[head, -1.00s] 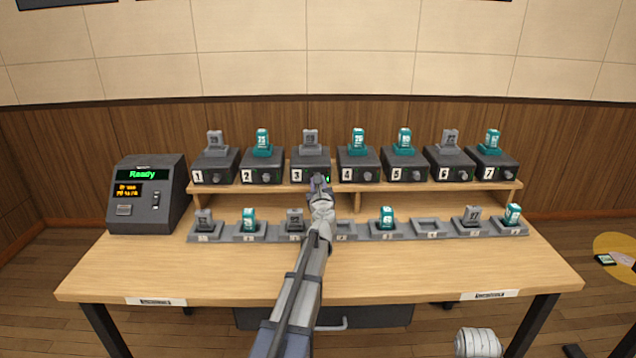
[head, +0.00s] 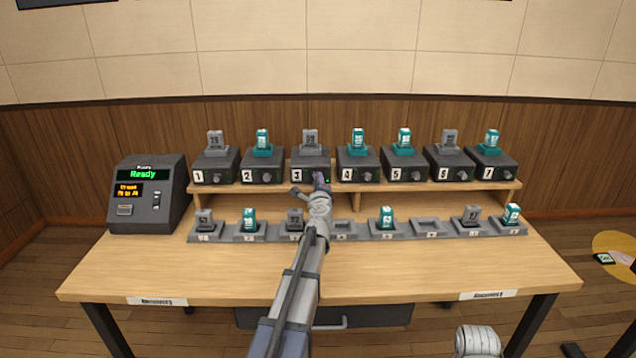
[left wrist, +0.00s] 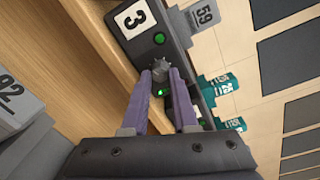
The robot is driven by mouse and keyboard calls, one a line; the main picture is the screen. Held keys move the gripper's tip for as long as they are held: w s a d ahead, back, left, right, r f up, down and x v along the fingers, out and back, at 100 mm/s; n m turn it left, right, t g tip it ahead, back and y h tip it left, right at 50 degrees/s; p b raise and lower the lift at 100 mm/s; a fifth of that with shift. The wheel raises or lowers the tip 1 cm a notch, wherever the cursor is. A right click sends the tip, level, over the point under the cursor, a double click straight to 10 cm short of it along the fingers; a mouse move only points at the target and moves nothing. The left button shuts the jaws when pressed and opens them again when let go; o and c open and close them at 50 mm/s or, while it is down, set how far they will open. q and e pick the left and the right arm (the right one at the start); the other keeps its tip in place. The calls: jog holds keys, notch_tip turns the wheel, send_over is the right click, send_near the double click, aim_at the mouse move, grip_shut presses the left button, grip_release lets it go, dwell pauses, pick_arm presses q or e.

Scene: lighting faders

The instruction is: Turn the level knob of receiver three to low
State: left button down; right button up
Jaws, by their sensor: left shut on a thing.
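Receiver three (head: 309,162) is a dark box on the wooden shelf, marked with a white 3, with a grey numbered pack on top. It also shows in the left wrist view (left wrist: 177,20) beside its label. Its level knob (left wrist: 160,66) is a small dark grey ridged knob between the purple fingertips. My left gripper (left wrist: 161,76) is shut on that knob, one finger on each side. In the head view the left gripper (head: 319,180) covers the knob, so its pointer setting cannot be read.
Receiver four (head: 357,165) stands close on the right and receiver two (head: 262,167) on the left. A row of charging slots (head: 385,231) with several packs lies below the shelf. A console (head: 146,194) reads Ready. The front of the table (head: 200,275) is clear.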

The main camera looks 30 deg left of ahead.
pick_arm(q)
jog(key=shift+n, duration=2.1)
jog(key=c, duration=0.7)
grip_release()
jog(key=shift+s, duration=0.1)
jog(key=v, duration=0.7)
jog(key=shift+s+d+p, duration=0.1)
jog(key=shift+s+p, duration=0.2)
